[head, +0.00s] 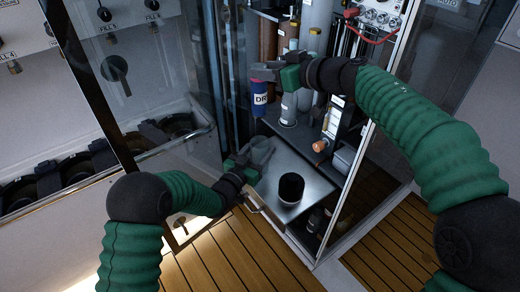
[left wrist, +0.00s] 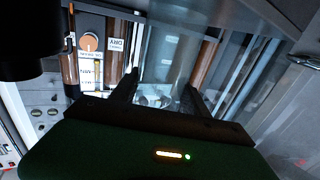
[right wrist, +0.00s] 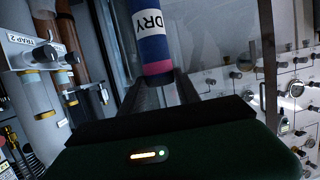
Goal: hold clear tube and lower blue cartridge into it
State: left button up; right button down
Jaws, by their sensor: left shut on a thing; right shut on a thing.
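The blue cartridge (head: 259,98) has a white label with dark letters and hangs roughly upright from my right gripper (head: 268,72), which is shut on its upper part. In the right wrist view the cartridge (right wrist: 152,42) shows the word DRY and a pink band between the fingers. My left gripper (head: 260,152) is lower, above the metal shelf, and shut on the clear tube. In the left wrist view the clear tube (left wrist: 162,60) shows faintly between the fingers. In the head view the tube is hard to make out. The cartridge is above the left gripper, apart from it.
A black-topped cylinder (head: 291,187) stands on the metal shelf (head: 305,165) to the right of my left gripper. Grey cylinders and brown pipes fill the cabinet behind. A glass door (head: 110,75) stands at the left. A gauge panel (head: 378,14) is at upper right.

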aim_at(265, 95)
pick_arm(q)
jog(key=c, duration=0.6)
jog(key=shift+o, duration=0.2)
pick_arm(e)
jog(key=shift+n+g+y, duration=0.3)
jog(key=f, duration=0.7)
jog(key=shift+s+d, duration=0.1)
jog(key=shift+d, duration=0.1)
notch_tip(265, 95, down, 8)
jog(key=shift+f, duration=0.25)
jog(key=shift+f, duration=0.1)
jog(key=shift+f, duration=2.95)
jog(key=c, duration=0.8)
grip_release()
